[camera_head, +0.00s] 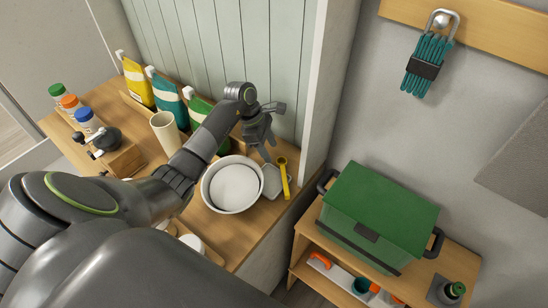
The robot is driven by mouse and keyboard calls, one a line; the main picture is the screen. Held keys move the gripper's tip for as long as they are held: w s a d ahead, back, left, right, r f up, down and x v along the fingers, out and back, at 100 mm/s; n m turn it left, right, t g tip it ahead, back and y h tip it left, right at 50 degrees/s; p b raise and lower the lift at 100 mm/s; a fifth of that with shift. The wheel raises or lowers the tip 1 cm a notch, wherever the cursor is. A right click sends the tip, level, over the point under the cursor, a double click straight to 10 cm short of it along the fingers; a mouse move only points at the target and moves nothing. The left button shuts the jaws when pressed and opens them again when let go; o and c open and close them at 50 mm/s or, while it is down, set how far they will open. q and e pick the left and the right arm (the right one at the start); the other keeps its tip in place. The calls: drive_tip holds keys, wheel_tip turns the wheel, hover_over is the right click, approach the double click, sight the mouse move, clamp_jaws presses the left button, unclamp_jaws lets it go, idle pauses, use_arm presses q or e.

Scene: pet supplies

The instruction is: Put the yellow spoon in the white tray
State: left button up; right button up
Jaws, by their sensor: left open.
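The yellow spoon (284,177) lies on the wooden counter, its round end away from me and its handle toward me. A small pale tray (272,187), likely the white tray, is just left of the spoon; I cannot tell whether they touch. My left gripper (269,152) is open and empty, above the counter just beyond the tray and left of the spoon's round end. It points down. My right gripper is not in view.
A white bowl (211,192) stands left of the tray. A beige cup (166,131), upright bags (168,98) and a wooden grinder box (124,159) are farther left. A panelled wall (235,45) closes the back. A green box (378,215) stands on a lower shelf at right.

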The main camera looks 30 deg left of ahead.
use_arm(q)
drive_tip(key=b+v, duration=0.2)
drive_tip(key=v, duration=0.5)
drive_tip(key=shift+r, duration=0.15)
drive_tip(key=shift+a, duration=0.1)
